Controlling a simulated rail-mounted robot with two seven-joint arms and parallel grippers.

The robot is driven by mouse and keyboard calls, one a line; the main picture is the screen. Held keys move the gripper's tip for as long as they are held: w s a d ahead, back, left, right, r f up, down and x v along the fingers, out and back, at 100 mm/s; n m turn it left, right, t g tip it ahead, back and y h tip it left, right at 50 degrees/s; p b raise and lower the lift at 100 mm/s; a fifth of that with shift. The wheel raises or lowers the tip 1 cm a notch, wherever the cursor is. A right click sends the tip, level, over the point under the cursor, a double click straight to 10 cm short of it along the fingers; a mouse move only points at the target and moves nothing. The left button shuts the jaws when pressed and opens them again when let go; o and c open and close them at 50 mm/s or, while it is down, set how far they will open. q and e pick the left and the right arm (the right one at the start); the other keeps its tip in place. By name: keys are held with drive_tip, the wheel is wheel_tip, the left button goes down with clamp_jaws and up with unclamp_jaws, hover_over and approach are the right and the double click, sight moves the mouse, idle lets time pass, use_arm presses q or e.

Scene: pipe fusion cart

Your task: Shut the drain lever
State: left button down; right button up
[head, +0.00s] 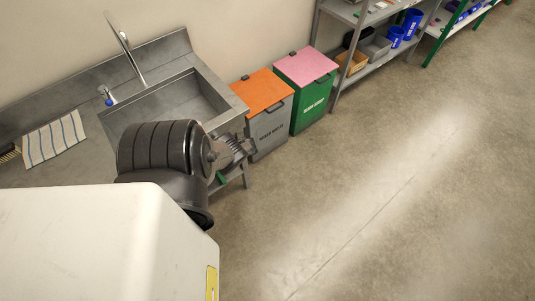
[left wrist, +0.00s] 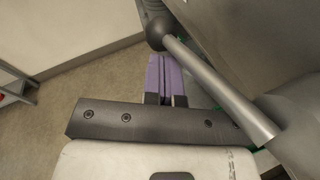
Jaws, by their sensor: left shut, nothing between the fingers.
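In the left wrist view, a grey metal bar (left wrist: 215,85) runs diagonally from lower right to a dark rounded knob (left wrist: 158,35) with a ribbed dark piece above it. It may be the drain lever, but I cannot tell for sure. My left gripper (left wrist: 165,64) has purple fingers, shut together and empty. They are close to the bar's left side in the picture; I cannot tell whether they touch it. In the head view, my left arm reaches beside the front right corner of the steel sink (head: 232,103) and hides what is beneath. My right gripper is out of view.
A tap (head: 127,50) and striped towel (head: 54,138) are on the sink counter. A grey bin (head: 272,128) with an orange lid and a green bin (head: 313,106) with a pink lid stand right of the sink. Shelving (head: 366,58) is farther back. The floor to the right is clear.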

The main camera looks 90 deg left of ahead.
use_arm(q)
drive_tip(key=shift+s+d, duration=0.2)
drive_tip(key=shift+s, duration=0.15)
idle(0.4)
drive_tip(key=w+a+f+b, duration=0.2)
drive_tip(key=w+f+b, duration=0.4)
drive_tip(key=w+b, duration=0.4)
drive_tip(key=shift+b+v, duration=0.35)
drive_tip(key=shift+v, duration=0.75)
drive_tip(key=shift+w+d+f, duration=0.1)
drive_tip(key=shift+d, duration=0.1)
